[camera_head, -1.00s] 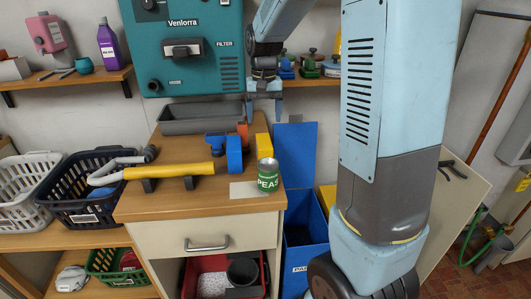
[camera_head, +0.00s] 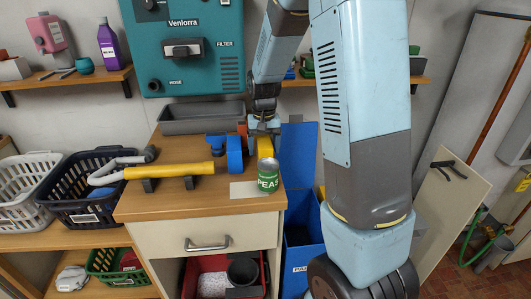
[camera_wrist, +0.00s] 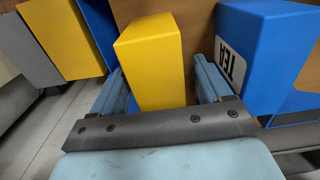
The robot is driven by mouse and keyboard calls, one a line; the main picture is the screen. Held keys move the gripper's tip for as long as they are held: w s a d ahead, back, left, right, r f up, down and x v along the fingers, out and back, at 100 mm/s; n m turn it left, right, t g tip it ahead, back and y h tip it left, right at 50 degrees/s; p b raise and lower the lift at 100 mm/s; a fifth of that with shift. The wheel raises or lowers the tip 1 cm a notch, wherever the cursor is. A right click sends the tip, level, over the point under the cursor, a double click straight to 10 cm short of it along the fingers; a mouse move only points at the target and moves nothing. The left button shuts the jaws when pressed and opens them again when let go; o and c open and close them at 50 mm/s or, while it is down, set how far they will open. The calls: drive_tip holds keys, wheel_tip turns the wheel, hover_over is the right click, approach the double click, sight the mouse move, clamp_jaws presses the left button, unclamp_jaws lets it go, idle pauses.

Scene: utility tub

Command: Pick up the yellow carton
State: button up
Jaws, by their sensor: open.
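The yellow carton (camera_head: 262,148) stands upright on the wooden cabinet top, behind the green peas can and just right of a blue box. My gripper (camera_head: 263,124) is open above it and hides its upper part in the head view. In the wrist view the yellow carton (camera_wrist: 150,62) shows between the two open fingers of my gripper (camera_wrist: 163,85). There appears to be a gap on the right; the left finger is close to the carton's side. I cannot tell whether they touch.
The blue box (camera_head: 234,154), marked TEA in the wrist view (camera_wrist: 262,48), stands close beside the carton. The peas can (camera_head: 268,176) is in front. A grey tray (camera_head: 200,117) lies behind. A yellow-handled pipe (camera_head: 170,171) lies left. A blue bin (camera_head: 300,225) stands right.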

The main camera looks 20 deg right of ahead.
drive_tip(key=shift+f, duration=1.2)
drive_tip(key=shift+c, duration=0.3)
drive_tip(key=c, duration=1)
drive_tip(key=shift+r, duration=0.15)
